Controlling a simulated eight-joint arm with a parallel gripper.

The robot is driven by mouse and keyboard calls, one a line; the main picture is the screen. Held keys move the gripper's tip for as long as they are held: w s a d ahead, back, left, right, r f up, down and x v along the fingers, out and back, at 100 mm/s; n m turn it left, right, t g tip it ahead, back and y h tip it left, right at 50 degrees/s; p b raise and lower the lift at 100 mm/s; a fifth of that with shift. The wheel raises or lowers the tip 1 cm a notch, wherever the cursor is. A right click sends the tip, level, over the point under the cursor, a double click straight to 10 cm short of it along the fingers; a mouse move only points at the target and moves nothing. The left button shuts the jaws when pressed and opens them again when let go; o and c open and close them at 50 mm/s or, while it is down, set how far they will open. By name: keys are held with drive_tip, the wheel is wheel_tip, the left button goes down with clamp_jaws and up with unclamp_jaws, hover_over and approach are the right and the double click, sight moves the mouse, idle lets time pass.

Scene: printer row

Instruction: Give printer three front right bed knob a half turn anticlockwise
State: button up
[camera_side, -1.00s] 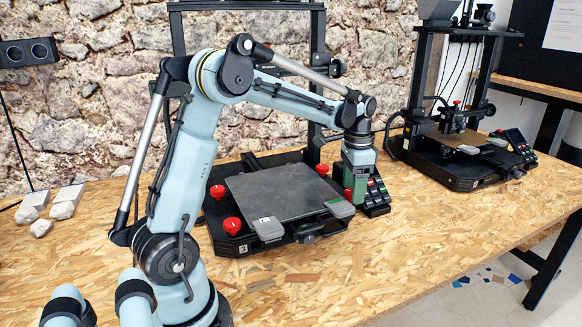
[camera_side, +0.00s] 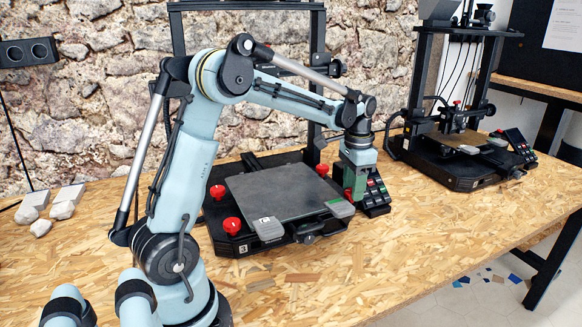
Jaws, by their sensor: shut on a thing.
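Printer three (camera_side: 243,245), with a "3" label on its front left corner, stands on the table in the middle of the side view. Its grey bed plate (camera_side: 275,190) lies flat. My gripper (camera_side: 351,197) points down at the front right corner of the bed. Red knobs show at the front left (camera_side: 232,226), back left (camera_side: 217,192) and back right (camera_side: 322,170) of the bed.
Grey clips (camera_side: 268,229) sit on the bed's front edge, one close to my gripper. A control panel (camera_side: 377,194) stands just right of it. Another printer (camera_side: 465,160) is further right. The table (camera_side: 400,265) is clear in front.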

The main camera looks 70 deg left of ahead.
drive_tip(key=n, duration=0.5)
drive_tip(key=shift+a, duration=0.1)
drive_tip(key=n, duration=0.5)
drive_tip(key=shift+n, duration=0.4)
drive_tip(key=o, duration=1.1)
drive_tip(key=shift+c, duration=0.2)
drive_tip(key=shift+s, duration=0.1)
drive_tip(key=shift+a, duration=0.1)
